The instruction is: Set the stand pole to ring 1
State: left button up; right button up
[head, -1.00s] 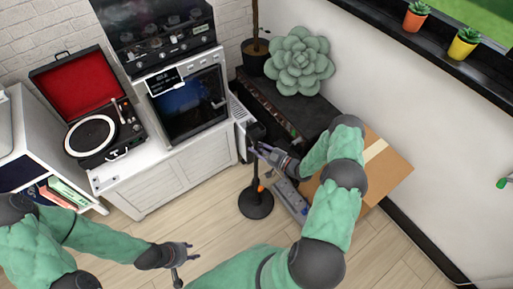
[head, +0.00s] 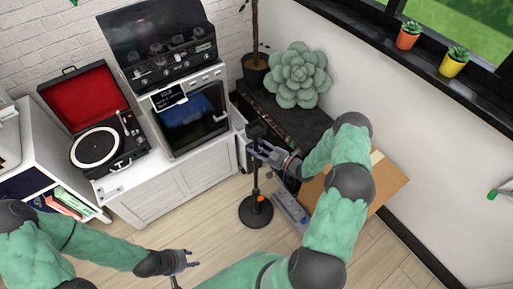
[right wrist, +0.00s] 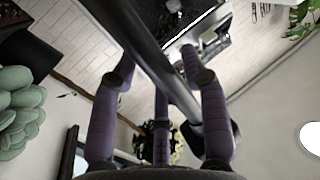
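The black stand stands on the floor on its round base (head: 256,213), upright. A small orange part (head: 262,199) sits low on it. Its thin pole (head: 256,180) rises to a dark head (head: 257,130). My right gripper (head: 264,150) is at the upper pole, just below the head, with its fingers around it. In the right wrist view the pole (right wrist: 152,55) runs slanting between the purple fingers. Ring marks are too small to make out. My left gripper (head: 188,262) is empty and open, low at the front, left of the stand.
A white cabinet with an oven (head: 192,118) and a record player (head: 97,147) stand behind on the left. A grey strip-like object (head: 289,208) and a cardboard box (head: 388,186) are right of the stand. A succulent (head: 298,76) is behind. Floor left of the base is clear.

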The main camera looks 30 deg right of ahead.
jog(key=shift+f, duration=0.1)
jog(key=v, duration=1.2)
dwell(0.5)
